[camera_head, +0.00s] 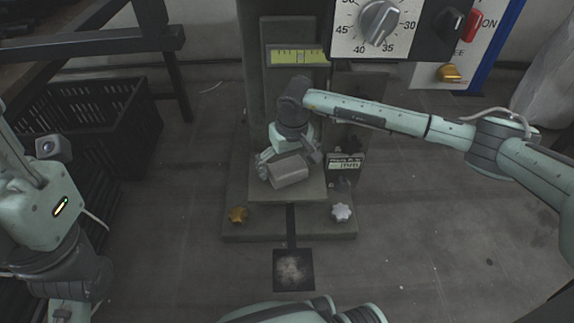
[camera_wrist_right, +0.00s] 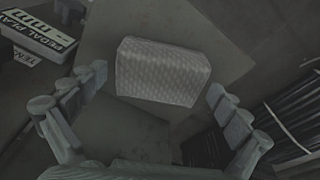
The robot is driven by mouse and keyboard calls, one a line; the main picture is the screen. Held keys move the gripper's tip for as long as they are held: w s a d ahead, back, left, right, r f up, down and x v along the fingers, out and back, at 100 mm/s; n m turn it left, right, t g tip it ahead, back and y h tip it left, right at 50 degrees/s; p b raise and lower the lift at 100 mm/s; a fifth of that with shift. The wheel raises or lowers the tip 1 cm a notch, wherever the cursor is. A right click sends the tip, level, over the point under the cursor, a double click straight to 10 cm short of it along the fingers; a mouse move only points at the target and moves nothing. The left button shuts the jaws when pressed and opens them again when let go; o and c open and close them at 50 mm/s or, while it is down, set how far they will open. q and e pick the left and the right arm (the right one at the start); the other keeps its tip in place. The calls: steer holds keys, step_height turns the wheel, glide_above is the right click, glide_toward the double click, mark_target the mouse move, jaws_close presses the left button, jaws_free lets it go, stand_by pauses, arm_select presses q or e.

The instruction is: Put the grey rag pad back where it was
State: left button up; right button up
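The grey rag pad (camera_head: 290,172) is a block with a quilted surface on the press's flat plate (camera_head: 262,190). My right gripper (camera_head: 288,158) is over it in the head view, with its fingers spread on either side. In the right wrist view the pad (camera_wrist_right: 163,70) lies just beyond the open fingertips (camera_wrist_right: 158,82), with a gap at the left finger. The underside of the pad is hidden. My left arm hangs at the left; its gripper's fingers are cut off by the bottom edge.
A labelled block (camera_head: 345,162) stands right of the plate. An orange knob (camera_head: 237,215) and a white knob (camera_head: 341,212) sit on the press base. A dark pedal plate (camera_head: 293,270) lies in front. A black crate (camera_head: 85,130) stands left. The floor at right is mostly clear.

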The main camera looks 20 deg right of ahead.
mark_target(289, 169)
steer(key=r, duration=0.2)
steer(key=r+p, duration=0.1)
steer(key=r, duration=0.2)
steer(key=s+r+p, duration=0.1)
steer(key=r, duration=0.1)
steer(key=shift+s+r, duration=0.1)
steer(key=shift+r, duration=0.2)
stand_by(0.3)
